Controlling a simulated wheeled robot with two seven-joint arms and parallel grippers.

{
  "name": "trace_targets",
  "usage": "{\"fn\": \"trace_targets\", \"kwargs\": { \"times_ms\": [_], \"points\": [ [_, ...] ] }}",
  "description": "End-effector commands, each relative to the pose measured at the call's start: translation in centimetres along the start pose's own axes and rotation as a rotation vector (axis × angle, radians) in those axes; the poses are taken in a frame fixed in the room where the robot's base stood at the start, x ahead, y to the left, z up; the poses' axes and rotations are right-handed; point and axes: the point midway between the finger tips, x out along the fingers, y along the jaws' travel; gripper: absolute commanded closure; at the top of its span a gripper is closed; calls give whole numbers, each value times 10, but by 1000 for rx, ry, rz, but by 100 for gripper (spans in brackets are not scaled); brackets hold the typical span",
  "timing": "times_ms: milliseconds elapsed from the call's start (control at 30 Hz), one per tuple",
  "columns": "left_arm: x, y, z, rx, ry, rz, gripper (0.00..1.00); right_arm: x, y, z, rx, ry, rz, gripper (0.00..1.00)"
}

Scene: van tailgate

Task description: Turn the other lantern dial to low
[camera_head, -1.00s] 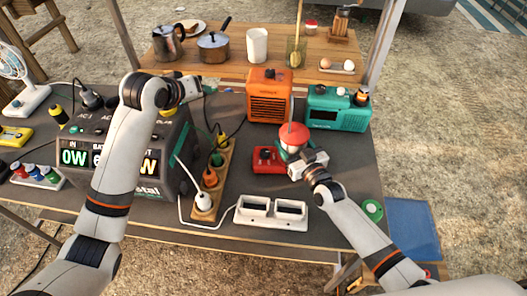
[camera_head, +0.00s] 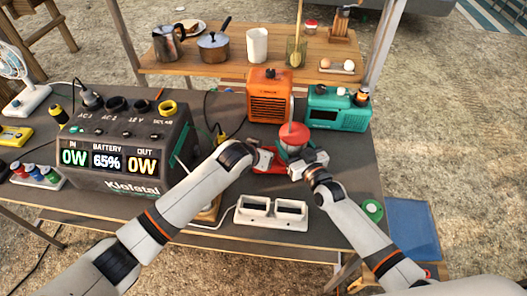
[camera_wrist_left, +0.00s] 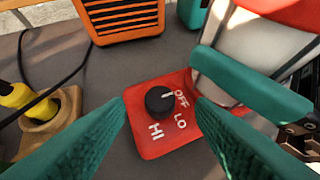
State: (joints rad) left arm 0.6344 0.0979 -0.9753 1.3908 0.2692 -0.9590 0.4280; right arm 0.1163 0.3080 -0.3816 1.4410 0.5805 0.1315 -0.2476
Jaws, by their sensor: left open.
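The lantern (camera_head: 293,137) has a red cap, a pale body and a red base plate (camera_wrist_left: 150,137). In the left wrist view its black dial (camera_wrist_left: 160,101) sits on that plate, and the white mark points towards OFF. LO is printed to the lower right and HI to the lower left. My left gripper (camera_wrist_left: 162,112) is open, with its teal fingers either side of the dial and apart from it. My right gripper (camera_head: 304,163) is at the lantern's body; one teal finger lies along it and the other is hidden. It appears shut on the lantern.
An orange heater (camera_head: 268,95) and a teal radio (camera_head: 338,112) stand behind the lantern. A power station (camera_head: 120,160) is at the left. A white double-socket unit (camera_head: 271,213) lies in front. A yellow plug (camera_wrist_left: 28,98) and cable are left of the base.

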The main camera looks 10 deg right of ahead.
Motion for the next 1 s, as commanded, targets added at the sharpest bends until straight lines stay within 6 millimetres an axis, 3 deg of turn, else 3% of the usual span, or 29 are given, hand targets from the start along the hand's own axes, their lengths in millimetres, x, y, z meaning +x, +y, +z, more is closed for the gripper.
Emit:
{"fn": "trace_targets", "kwargs": {
  "times_ms": [267, 667, 933, 1000],
  "points": [
    [31, 0, 1, 0, 0, 1, 50, 0, 1, 0, 0, 0, 1, 74],
    [36, 0, 0, 0, -1, 0, 50, 0, 1, 0, 1, 1, 1, 74],
    [36, 0, 0, 0, -1, 1, 94, 0, 1, 0, 1, 1, 1, 74],
    [36, 1, 0, 0, -1, 0, 95, 0, 1, 0, 1, 1, 1, 74]
  ]
}}
